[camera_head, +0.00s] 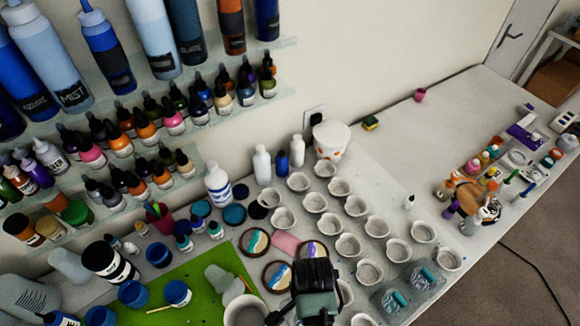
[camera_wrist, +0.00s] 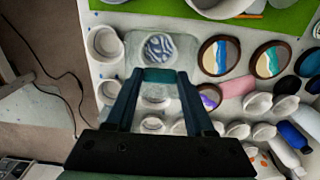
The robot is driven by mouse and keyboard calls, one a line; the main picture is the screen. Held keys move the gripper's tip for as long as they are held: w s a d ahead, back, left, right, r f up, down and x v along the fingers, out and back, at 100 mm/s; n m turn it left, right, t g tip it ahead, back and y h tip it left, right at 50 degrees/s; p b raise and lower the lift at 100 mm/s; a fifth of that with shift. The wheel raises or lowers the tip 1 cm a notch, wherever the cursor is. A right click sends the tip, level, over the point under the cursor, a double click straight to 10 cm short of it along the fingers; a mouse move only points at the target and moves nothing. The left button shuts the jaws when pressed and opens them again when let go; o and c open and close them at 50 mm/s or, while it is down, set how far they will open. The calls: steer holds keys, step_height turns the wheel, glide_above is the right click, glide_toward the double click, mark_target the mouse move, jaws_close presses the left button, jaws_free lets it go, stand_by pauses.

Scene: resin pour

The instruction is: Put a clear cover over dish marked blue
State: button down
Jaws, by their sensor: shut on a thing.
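My gripper (camera_head: 316,304) is over the front of the table, seen from behind and above in the head view. In the wrist view its two dark blue fingers (camera_wrist: 158,78) are shut on the teal handle (camera_wrist: 158,75) of a clear, squarish cover (camera_wrist: 189,62). A round dish with a blue and white swirl (camera_wrist: 158,47) shows through the far part of this cover. I cannot tell whether the cover rests on the dish or hangs above it. My arm hides both in the head view.
Two more clear covers with teal handles (camera_head: 394,299) (camera_head: 431,274) lie at the front right, among rows of white cups (camera_head: 348,245). Round painted coasters (camera_head: 255,241) lie left of my gripper, near a green mat (camera_head: 205,300). Bottles (camera_head: 218,183) stand behind.

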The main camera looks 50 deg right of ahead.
steer(key=shift+s+f+b, duration=0.25)
steer(key=shift+f+b, duration=0.15)
steer(key=shift+b, duration=0.1)
step_height(320, 180, down, 3)
steer(key=b, duration=0.3)
steer(key=shift+b, duration=0.3)
steer(key=shift+f+b, duration=0.7)
steer(key=shift+f, duration=0.85)
steer(key=shift+f, duration=0.2)
steer(key=shift+c, duration=0.9)
jaws_free()
step_height(320, 180, up, 13)
steer(key=shift+r, duration=0.1)
